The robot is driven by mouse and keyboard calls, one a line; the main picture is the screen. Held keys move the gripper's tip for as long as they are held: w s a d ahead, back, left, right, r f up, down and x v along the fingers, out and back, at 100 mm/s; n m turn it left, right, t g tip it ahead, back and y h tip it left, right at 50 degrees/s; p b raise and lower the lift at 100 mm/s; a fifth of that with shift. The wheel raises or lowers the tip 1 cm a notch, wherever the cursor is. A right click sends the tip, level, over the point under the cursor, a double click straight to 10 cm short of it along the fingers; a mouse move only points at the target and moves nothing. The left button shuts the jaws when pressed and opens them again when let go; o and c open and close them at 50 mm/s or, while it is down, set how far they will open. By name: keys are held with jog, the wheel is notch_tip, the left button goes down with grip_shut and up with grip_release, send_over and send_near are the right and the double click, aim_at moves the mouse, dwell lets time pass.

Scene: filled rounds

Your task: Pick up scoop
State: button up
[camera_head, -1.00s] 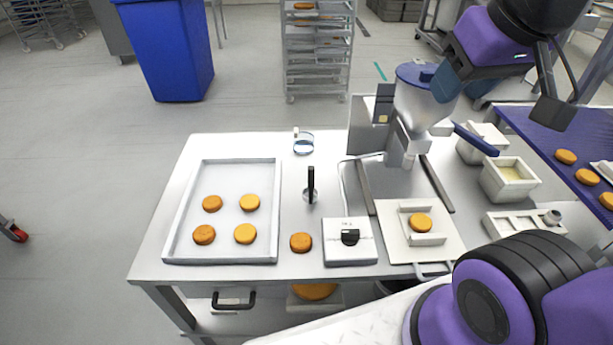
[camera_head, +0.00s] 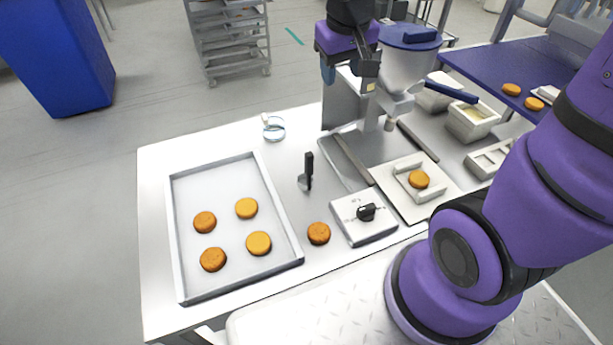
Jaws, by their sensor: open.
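The scoop (camera_head: 308,171) seems to be the tool with an upright black handle and a small metal end on the steel table (camera_head: 240,143), right of the baking tray. Its metal end is small and partly hard to make out. My gripper (camera_head: 349,72) is in the air in front of the hopper machine, above and slightly right of the scoop in the picture. It is open, nothing shows between its fingers, and it is well apart from the scoop.
The tray (camera_head: 178,262) with several round cakes lies left of the scoop. A loose cake (camera_head: 318,233) and a white box with a black knob (camera_head: 365,228) are in front. The hopper machine (camera_head: 405,65) stands behind right. A clear cup (camera_head: 274,130) stands behind left.

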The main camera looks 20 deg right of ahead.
jog(key=g, duration=0.1)
send_over(307, 160)
jog(key=d, duration=0.3)
notch_tip(307, 160, down, 8)
jog(key=shift+g+y, duration=0.5)
jog(key=shift+g, duration=0.2)
jog(key=shift+w+a+f, duration=0.3)
jog(key=shift+a+f, duration=0.05)
jog(key=shift+f, duration=3.05)
jog(key=shift+w+a+f, duration=0.3)
jog(key=shift+f, duration=3.05)
jog(key=shift+w+a+f, duration=0.3)
jog(key=shift+a+f, duration=0.05)
jog(key=shift+f, duration=3.05)
grip_shut()
